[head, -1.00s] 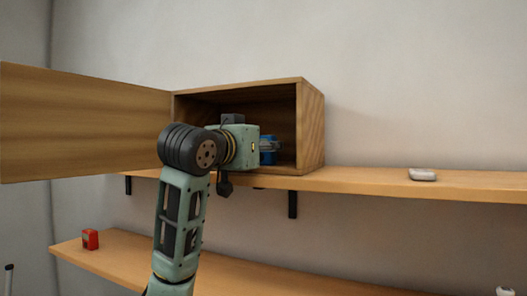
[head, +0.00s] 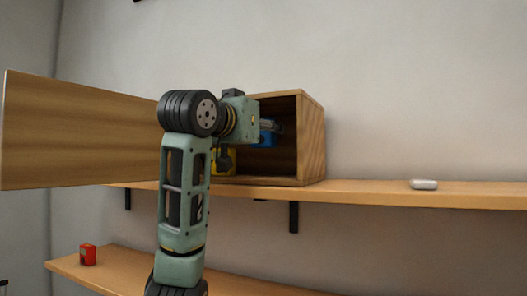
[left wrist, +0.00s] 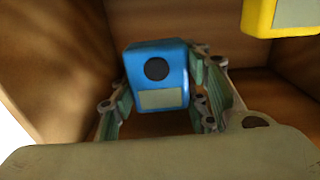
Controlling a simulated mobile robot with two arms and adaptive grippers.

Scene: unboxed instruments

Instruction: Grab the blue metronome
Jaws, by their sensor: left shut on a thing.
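The blue metronome (left wrist: 157,76) is a small blue box with a dark round dial and a pale panel. In the left wrist view it sits between the two fingers of my left gripper (left wrist: 160,102), which is shut on it. In the head view the metronome (head: 265,138) shows partly inside the wooden box, raised above the box floor, with my left gripper (head: 272,127) at it. My right gripper is not in view.
The open-fronted wooden box (head: 313,140) stands on the upper shelf (head: 370,194), its door (head: 80,130) swung open to the left. A yellow device (head: 224,162) is inside. A white device (head: 424,184) lies right; a red one (head: 88,254) sits on the lower shelf.

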